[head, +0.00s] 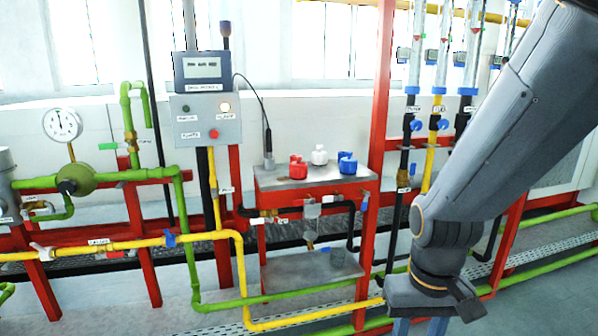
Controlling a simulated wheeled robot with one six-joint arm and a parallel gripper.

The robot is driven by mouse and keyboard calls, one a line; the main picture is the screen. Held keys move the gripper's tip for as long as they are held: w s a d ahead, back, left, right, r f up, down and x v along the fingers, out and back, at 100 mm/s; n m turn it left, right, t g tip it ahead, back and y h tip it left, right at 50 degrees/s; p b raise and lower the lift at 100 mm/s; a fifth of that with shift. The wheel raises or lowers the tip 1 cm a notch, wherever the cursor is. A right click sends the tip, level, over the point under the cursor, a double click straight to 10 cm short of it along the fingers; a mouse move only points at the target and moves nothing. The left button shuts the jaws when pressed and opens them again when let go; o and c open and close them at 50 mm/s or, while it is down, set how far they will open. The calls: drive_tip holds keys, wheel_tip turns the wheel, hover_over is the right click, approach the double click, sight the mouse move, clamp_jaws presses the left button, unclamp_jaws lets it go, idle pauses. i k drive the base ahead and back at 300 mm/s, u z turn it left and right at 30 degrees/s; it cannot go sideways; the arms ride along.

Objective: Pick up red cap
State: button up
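The red cap (298,168) sits upright on the grey top of a small red-framed stand (275,181) at the picture's middle. It is the left one of a group with a white cap (319,155) and a blue cap (347,163). My gripper (420,327) points down at the lower right, to the right of the stand and well apart from the caps. Two pale blue finger parts show at the bottom edge with a gap between them. The fingertips are cut off by the frame, so what lies between them is hidden.
A black probe on a cable (268,150) stands at the stand's left rear. A grey control box (206,118) with a display is behind left. A red post (380,90) rises right of the stand. Yellow pipe (243,275) and green pipe (192,250) run in front and left.

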sight(298, 169)
drive_tip(key=u, duration=0.3)
drive_tip(key=i, duration=1.4)
drive_tip(key=z, duration=0.8)
